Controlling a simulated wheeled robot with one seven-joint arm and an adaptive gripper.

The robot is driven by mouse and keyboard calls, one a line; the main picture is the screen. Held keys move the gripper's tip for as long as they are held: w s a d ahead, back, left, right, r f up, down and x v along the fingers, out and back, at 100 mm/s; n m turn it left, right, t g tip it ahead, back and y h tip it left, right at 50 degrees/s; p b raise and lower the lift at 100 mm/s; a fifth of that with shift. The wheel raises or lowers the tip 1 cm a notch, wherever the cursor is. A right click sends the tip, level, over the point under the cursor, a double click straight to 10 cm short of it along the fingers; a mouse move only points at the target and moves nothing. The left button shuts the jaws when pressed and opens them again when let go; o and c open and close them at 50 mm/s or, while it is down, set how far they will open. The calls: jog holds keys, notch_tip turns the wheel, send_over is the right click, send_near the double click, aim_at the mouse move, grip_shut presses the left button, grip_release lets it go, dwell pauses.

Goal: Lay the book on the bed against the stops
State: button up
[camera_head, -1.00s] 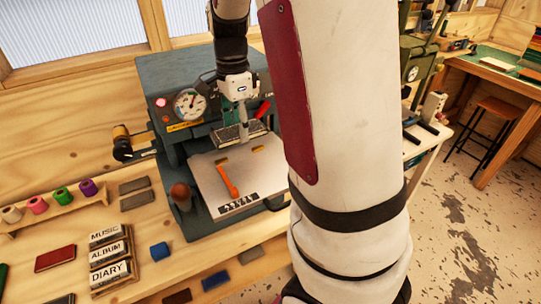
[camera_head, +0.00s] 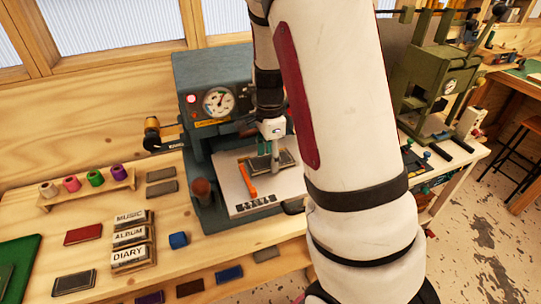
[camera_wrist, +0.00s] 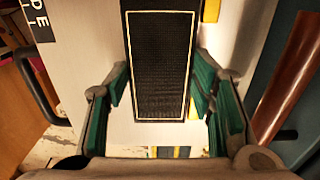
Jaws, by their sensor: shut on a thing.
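The book (camera_head: 287,159) is dark with a thin gold border. It is between the fingers of my gripper (camera_head: 274,155). In the wrist view the book (camera_wrist: 158,65) runs away from me between the green finger pads, and my gripper (camera_wrist: 160,90) is shut on it. The pale bed (camera_head: 228,182) of the grey press lies under the book. I cannot tell whether the book touches it. An orange bar (camera_head: 248,180) lies on the bed left of the book. A yellow stop (camera_wrist: 211,10) shows beside the book in the wrist view. My arm hides the bed's right side.
The press body (camera_head: 190,75) with its gauge (camera_head: 217,102) stands behind the bed. A brown knob (camera_head: 202,190) is at its left. A green press (camera_head: 430,90) stands right.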

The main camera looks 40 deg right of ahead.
jog(key=shift+f, duration=0.2)
jog(key=o, duration=1.3)
jog(key=shift+r, duration=0.1)
notch_tip(320, 180, up, 12)
jog(key=f, duration=0.1)
jog(key=s+a+r+n+t, duration=0.2)
jog(key=s+a+r+n, duration=0.1)
jog(key=s+a+n, duration=0.2)
jog(key=s+a+r+n+t, duration=0.1)
jog(key=s+a+r+n, duration=0.3)
jog(key=n, duration=0.5)
jog(key=s+a+r+n+t, duration=0.2)
jog(key=s+a+r+n, duration=0.1)
jog(key=s+a+n, duration=0.4)
jog(key=shift+s+a+r+t+b, duration=0.15)
jog(key=shift+s+t+b, duration=0.2)
jog(key=shift+s, duration=0.25)
